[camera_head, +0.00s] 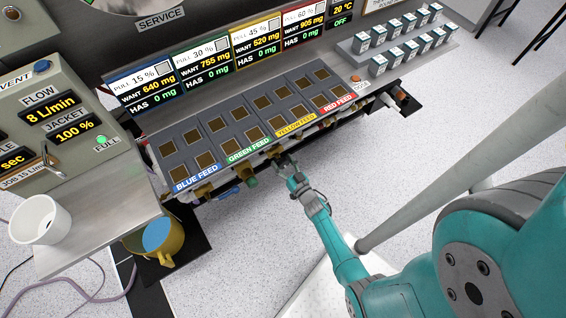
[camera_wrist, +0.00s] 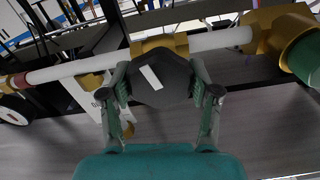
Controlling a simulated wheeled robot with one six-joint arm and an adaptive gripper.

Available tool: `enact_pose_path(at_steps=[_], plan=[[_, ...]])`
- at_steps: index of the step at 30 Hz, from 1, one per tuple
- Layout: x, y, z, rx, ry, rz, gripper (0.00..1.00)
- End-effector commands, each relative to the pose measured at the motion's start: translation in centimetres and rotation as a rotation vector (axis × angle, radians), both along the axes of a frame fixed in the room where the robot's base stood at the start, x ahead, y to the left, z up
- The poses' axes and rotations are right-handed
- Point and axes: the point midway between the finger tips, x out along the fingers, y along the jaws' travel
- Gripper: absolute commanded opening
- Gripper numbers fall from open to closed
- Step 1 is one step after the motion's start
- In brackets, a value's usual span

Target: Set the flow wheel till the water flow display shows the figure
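The flow display (camera_head: 52,107) on the panel at the left reads 8 L/min. A small label (camera_head: 24,178) below it seems to read JOB 15 L/min. In the wrist view, a dark, many-sided wheel (camera_wrist: 161,80) with a slanted white mark sits in front of a brass fitting on a white pipe. My gripper (camera_wrist: 161,88) has one finger on each side of the wheel, and both seem to press its edges. In the head view my gripper (camera_head: 285,166) is at the front edge of the feed rack, and the wheel cannot be made out there.
The jacket display (camera_head: 74,131) reads 100 %, with a green FULL lamp (camera_head: 102,140) beside it. The feed rack (camera_head: 190,122) overhangs the pipes. A white cup (camera_head: 40,222) and a yellow mug (camera_head: 172,243) stand at the lower left. Open floor lies in front.

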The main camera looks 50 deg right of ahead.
Motion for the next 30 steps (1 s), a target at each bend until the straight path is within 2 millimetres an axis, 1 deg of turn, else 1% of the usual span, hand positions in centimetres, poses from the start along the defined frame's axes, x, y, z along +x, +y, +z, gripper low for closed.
enact_pose_path(at_steps=[1,2,3,10,14,20,30], plan=[[0.03,0.01,0.02,-0.001,0.000,0.001,0.37],[0.03,0.01,0.02,-0.001,0.000,0.001,0.30],[0.03,0.01,0.03,-0.001,0.000,0.001,0.27],[0.04,0.01,0.04,-0.013,0.002,0.001,0.27],[0.07,0.01,0.05,-0.049,0.013,0.001,0.27],[0.10,0.02,0.05,-0.163,0.045,0.001,0.27],[0.14,0.05,0.06,-0.463,0.131,0.001,0.27]])
